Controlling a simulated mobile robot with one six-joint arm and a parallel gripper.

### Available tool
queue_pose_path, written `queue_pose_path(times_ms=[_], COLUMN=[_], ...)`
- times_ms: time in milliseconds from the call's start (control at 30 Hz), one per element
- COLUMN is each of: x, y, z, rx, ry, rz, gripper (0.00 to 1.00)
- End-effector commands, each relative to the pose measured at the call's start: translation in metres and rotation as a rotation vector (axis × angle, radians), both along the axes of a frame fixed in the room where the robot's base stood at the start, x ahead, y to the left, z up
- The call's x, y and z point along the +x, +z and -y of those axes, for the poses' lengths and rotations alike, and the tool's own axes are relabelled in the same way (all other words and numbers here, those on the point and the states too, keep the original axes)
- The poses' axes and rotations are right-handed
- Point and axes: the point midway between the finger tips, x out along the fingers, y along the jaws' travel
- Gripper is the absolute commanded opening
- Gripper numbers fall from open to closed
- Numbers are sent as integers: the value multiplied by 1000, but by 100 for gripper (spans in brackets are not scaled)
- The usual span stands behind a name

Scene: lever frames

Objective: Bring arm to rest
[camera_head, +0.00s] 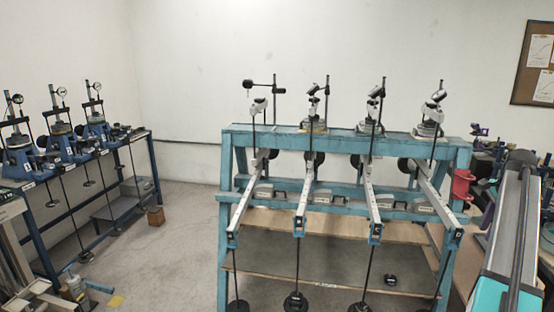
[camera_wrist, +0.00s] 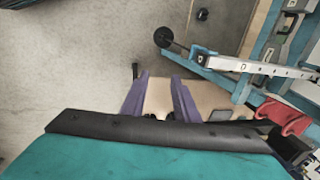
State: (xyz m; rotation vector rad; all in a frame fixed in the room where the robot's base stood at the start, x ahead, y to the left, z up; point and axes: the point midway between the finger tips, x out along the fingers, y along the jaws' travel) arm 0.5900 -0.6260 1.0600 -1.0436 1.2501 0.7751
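My gripper (camera_wrist: 159,78) shows in the wrist view as two purple fingers, apart, with only floor and a pale board seen between them. It is open and appears to hold nothing. In the head view, my long grey and teal arm link runs up the right side; the gripper itself is not clear there. A teal lever frame (camera_head: 340,146) stands in the middle of the head view. Several pale lever arms (camera_head: 300,207) reach forward from it, with rods and black weights (camera_head: 295,302) hanging below. Part of the frame shows at the right of the wrist view.
A blue bench (camera_head: 144,170) with several dial instruments (camera_head: 58,130) stands at the left. Red holders (camera_head: 462,187) sit at the frame's right end and show in the wrist view (camera_wrist: 283,118). A notice board (camera_head: 537,65) hangs at right. Grey floor (camera_head: 185,245) lies open between bench and frame.

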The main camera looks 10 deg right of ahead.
Motion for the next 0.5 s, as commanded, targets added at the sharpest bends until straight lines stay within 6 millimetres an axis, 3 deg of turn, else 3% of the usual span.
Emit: queue_pose_path(times_ms=[233,500], x=[15,41], y=[-3,-29], z=[-12,-38], rx=[2,26], ry=[24,68], rz=[-2,-23], gripper=[28,28])
